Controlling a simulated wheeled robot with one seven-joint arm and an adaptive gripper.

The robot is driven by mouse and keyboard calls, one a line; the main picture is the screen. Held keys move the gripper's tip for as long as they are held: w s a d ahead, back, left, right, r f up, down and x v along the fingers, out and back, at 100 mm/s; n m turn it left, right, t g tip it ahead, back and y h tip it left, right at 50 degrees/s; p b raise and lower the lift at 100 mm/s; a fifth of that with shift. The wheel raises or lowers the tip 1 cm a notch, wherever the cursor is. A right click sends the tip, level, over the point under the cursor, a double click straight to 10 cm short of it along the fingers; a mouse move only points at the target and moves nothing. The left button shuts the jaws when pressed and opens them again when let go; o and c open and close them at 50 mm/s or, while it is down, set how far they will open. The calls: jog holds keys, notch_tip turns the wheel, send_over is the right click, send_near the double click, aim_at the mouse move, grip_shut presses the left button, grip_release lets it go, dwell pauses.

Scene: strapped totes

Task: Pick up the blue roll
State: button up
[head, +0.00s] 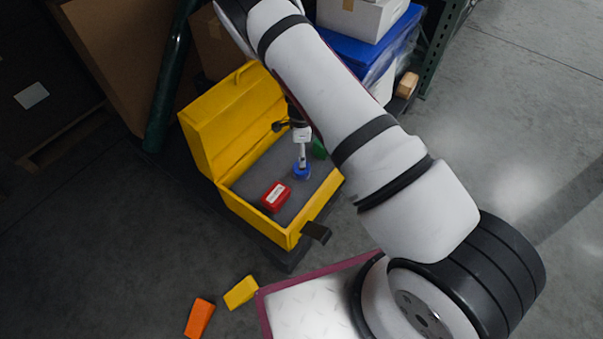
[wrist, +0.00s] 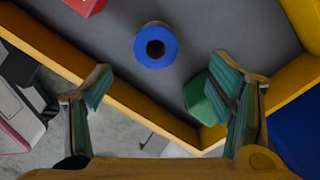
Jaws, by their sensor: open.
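The blue roll (wrist: 156,46) stands on the grey floor of the yellow tote, its dark round hole facing up in the wrist view. It also shows in the head view (head: 302,173), just below my gripper (head: 302,156), which hides part of it. In the wrist view my gripper (wrist: 165,90) is open, its two fingers wide apart with nothing between them. The roll lies beyond the fingertips, apart from both.
The yellow tote (head: 228,198) has its lid raised. A red box (head: 275,196) lies left of the roll, and a green block (wrist: 206,98) is near the right finger. Orange (head: 199,318) and yellow (head: 241,292) blocks lie on the floor outside.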

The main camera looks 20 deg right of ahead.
aim_at(301, 169)
notch_tip(301, 169, down, 5)
jog(key=shift+f+b, duration=0.15)
jog(key=shift+b, duration=0.55)
jog(key=f+b, duration=0.1)
jog(key=f, duration=0.2)
jog(key=f+b, duration=0.1)
jog(key=f, duration=0.1)
jog(key=shift+s+f+b, duration=0.1)
jog(key=shift+s+b, duration=0.2)
jog(key=c, duration=1.2)
